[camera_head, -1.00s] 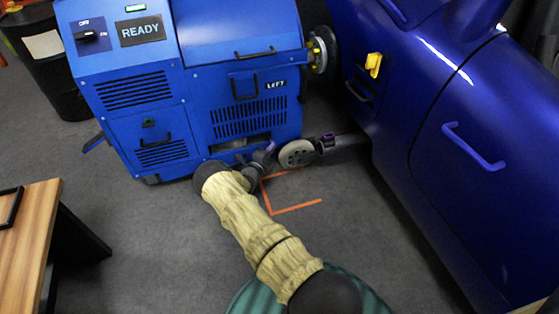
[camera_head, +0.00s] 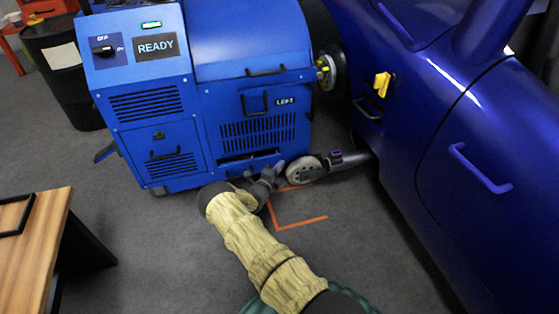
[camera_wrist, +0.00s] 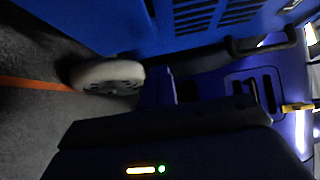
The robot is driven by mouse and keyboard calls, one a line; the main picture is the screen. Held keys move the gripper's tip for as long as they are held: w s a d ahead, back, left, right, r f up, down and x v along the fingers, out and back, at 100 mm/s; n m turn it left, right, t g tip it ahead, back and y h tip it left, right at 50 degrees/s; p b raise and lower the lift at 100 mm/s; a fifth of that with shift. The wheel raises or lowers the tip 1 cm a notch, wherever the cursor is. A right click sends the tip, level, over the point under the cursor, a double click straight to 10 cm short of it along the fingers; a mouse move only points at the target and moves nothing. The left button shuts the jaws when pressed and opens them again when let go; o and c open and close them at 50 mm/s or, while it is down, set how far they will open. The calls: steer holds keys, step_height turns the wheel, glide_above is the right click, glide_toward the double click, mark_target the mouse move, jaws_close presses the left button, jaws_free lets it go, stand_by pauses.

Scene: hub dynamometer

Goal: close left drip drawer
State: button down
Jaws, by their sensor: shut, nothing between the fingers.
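The blue machine (camera_head: 258,93) has a "LEFT" label on its right-hand section. Below that section's lower vents (camera_head: 257,133) is a dark slot (camera_head: 240,158), with a blue strip under it that looks like the left drip drawer's front (camera_head: 258,166). How far the drawer stands out cannot be told, since my arm and gripper cover part of it. My gripper (camera_head: 277,168) is low at the machine's bottom edge, by the drawer's right end; contact is unclear. It is shut and empty. In the wrist view its dark body fills the bottom and the fingers (camera_wrist: 163,88) lie close to the blue panel.
A round pale wheel-like disc (camera_head: 305,170) on a dark arm is just right of my gripper. A blue car body (camera_head: 430,150) stands at right, a wooden table (camera_head: 35,240) at lower left, a black bin (camera_head: 65,75) behind. Orange tape (camera_head: 300,222) marks open floor.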

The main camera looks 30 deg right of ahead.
steer(key=p+v, duration=0.4)
steer(key=v, duration=0.6)
steer(key=shift+s+a, duration=0.2)
steer(key=shift+s, duration=0.25)
steer(key=c, duration=2.2)
jaws_free()
